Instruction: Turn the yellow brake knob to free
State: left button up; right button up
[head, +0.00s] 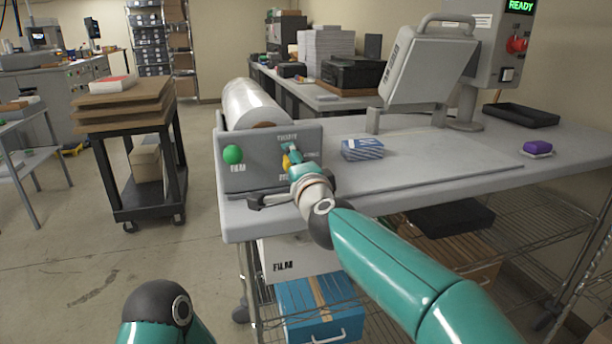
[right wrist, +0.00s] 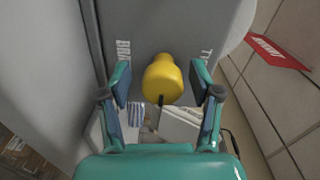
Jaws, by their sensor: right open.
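The yellow brake knob (head: 286,162) is on the grey front panel (head: 258,178) of the film roll unit, partly hidden behind my right gripper (head: 294,156) in the head view. In the right wrist view the knob (right wrist: 162,82) sits between the two fingers of my right gripper (right wrist: 160,84). The fingers are open, with a gap on each side of the knob. A dark mark shows at the knob's lower end. Panel lettering shows on both sides, partly cut off. My left arm shows at the bottom left, but its gripper is out of frame.
A green button (head: 233,155) marked FILM is left of the knob. The film roll (head: 250,104) lies behind the panel. A cart (head: 135,150) stands left.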

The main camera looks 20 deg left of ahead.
jog(key=v, duration=1.2)
jog(key=shift+w, duration=0.15)
